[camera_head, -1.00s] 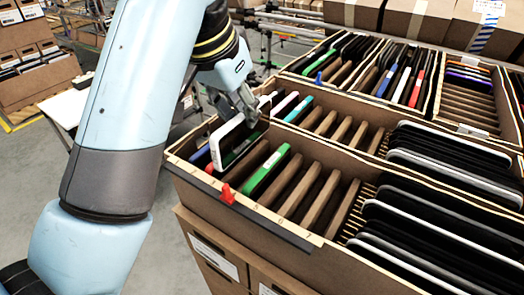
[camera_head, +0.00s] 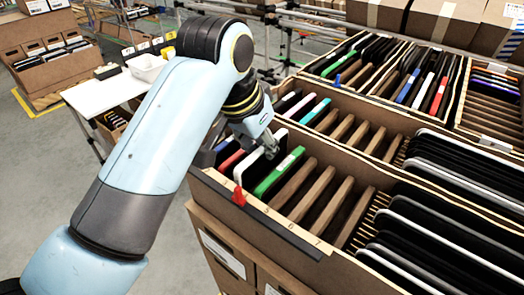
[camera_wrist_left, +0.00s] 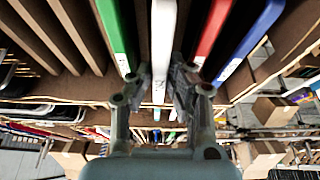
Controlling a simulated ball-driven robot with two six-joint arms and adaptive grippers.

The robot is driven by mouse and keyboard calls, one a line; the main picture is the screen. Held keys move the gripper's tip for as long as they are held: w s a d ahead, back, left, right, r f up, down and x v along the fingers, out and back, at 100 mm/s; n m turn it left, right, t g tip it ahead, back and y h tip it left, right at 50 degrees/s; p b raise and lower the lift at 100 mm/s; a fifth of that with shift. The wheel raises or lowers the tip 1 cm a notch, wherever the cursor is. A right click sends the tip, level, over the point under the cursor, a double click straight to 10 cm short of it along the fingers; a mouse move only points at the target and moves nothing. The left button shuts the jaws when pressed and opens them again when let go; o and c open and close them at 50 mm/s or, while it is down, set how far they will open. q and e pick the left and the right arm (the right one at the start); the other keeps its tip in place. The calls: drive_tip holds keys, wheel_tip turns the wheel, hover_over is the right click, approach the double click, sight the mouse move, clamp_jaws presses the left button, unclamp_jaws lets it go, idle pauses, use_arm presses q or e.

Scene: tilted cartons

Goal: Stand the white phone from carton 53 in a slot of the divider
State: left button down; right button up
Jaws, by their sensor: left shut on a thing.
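The white phone (camera_head: 252,166) stands on edge in the front divider row (camera_head: 330,252), between a red phone (camera_head: 231,161) and a green phone (camera_head: 279,172). My left gripper (camera_head: 271,150) is shut on its upper edge. In the left wrist view the white phone (camera_wrist_left: 163,35) runs between the two fingertips of the left gripper (camera_wrist_left: 160,82), with the green phone (camera_wrist_left: 113,35) on one side and the red phone (camera_wrist_left: 211,28) on the other. The phone's lower part is hidden in the row. My right gripper is not in view. No label reading 53 is legible.
A red marker (camera_head: 239,196) sits on the front rim. Bare wooden dividers (camera_head: 318,193) with empty gaps lie right of the green phone. Rows of dark devices (camera_head: 440,225) fill the right side. A white table (camera_head: 115,95) and an open carton (camera_head: 50,75) stand at the back left.

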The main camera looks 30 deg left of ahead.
use_arm(q)
drive_tip(key=shift+f, duration=1)
drive_tip(key=shift+f, duration=0.15)
drive_tip(key=c, duration=1.3)
unclamp_jaws()
drive_tip(key=b+v, duration=0.1)
drive_tip(key=v, duration=0.8)
drive_tip(key=shift+d, duration=0.1)
drive_tip(key=shift+v, duration=0.85)
